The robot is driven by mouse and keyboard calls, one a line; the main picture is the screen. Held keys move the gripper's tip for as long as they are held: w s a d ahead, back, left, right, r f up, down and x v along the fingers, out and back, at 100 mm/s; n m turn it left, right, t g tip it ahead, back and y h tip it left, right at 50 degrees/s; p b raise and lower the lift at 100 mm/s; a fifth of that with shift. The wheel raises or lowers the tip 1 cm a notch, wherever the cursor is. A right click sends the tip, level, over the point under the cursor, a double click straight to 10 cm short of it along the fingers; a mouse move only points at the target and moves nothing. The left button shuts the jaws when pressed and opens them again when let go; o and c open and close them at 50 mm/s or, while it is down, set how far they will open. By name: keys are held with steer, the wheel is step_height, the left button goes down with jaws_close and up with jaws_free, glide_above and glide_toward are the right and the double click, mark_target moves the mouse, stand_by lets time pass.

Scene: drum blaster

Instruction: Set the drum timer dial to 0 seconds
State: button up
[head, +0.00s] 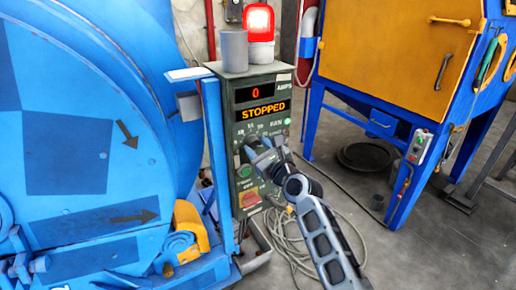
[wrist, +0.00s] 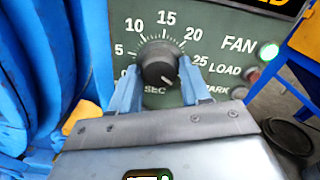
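The timer dial (wrist: 158,65) is a black round knob on the green control panel. Its printed scale runs from 0 at the lower left through 5, 10, 15 and 20 to 25 at the right, with SEC below. A pale mark on the knob faces the lower right, away from the 0. My gripper (wrist: 157,78) has one blue-grey finger on each side of the knob, spread apart; I cannot tell whether they touch it. In the head view my gripper (head: 248,146) is at the panel of the control box (head: 238,112) and hides the dial.
The display (head: 262,110) reads STOPPED, with 0 AMPS above. A lit green FAN light (wrist: 268,50) and LOAD and SPARK labels are right of the dial. The blue drum (head: 80,130) is close on the left. A red lamp (head: 260,20) glows on top. Cables lie on the floor.

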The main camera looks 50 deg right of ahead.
steer(key=c, duration=0.6)
